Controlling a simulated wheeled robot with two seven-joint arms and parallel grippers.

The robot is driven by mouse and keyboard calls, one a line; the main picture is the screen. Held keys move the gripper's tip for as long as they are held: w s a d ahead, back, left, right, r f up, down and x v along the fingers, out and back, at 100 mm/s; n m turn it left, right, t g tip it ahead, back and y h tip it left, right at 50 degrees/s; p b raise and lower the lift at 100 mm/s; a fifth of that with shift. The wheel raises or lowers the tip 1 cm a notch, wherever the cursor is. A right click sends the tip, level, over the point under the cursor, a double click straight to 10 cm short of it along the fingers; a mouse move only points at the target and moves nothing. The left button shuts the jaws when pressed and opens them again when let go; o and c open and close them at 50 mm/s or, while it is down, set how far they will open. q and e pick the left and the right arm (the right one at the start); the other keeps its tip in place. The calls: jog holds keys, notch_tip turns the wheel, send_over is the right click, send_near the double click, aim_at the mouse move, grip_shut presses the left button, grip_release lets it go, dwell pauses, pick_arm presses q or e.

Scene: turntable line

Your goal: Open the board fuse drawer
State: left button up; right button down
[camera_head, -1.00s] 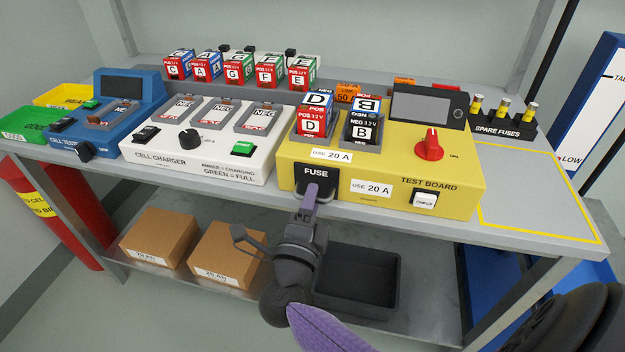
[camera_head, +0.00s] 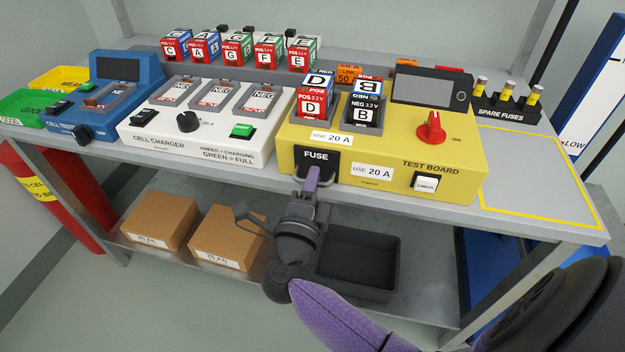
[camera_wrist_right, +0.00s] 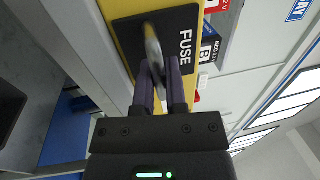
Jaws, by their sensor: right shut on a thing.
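The black fuse drawer (camera_head: 316,160), marked FUSE, is in the front face of the yellow test board (camera_head: 450,165). In the right wrist view the drawer front (camera_wrist_right: 185,40) fills the upper middle, with a grey handle (camera_wrist_right: 152,50) standing out from it. My right gripper (camera_head: 311,182) is at the drawer front; in the wrist view its fingers (camera_wrist_right: 160,85) are shut on the handle. The handle is mostly hidden by the fingers in the head view. I cannot see a clear gap between drawer and board. My left gripper is not in view.
Cells D (camera_head: 311,102) and B (camera_head: 364,108) stand in the board's slots. Spare fuses (camera_head: 507,97) stand at the right rear. The white cell charger (camera_head: 195,140) is left of the board. A dark bin (camera_head: 357,265) sits on the lower shelf below my gripper. The yellow-outlined area (camera_head: 540,180) is clear.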

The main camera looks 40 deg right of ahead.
pick_arm(q)
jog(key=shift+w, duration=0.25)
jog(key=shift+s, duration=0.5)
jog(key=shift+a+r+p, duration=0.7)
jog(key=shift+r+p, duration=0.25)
jog(key=shift+p, duration=0.05)
pick_arm(e)
jog(key=r+v, duration=0.1)
jog(key=v, duration=0.7)
jog(key=shift+r, duration=0.15)
jog(key=shift+s, duration=0.1)
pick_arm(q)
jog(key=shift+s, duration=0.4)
pick_arm(e)
jog(key=c, duration=0.7)
grip_release()
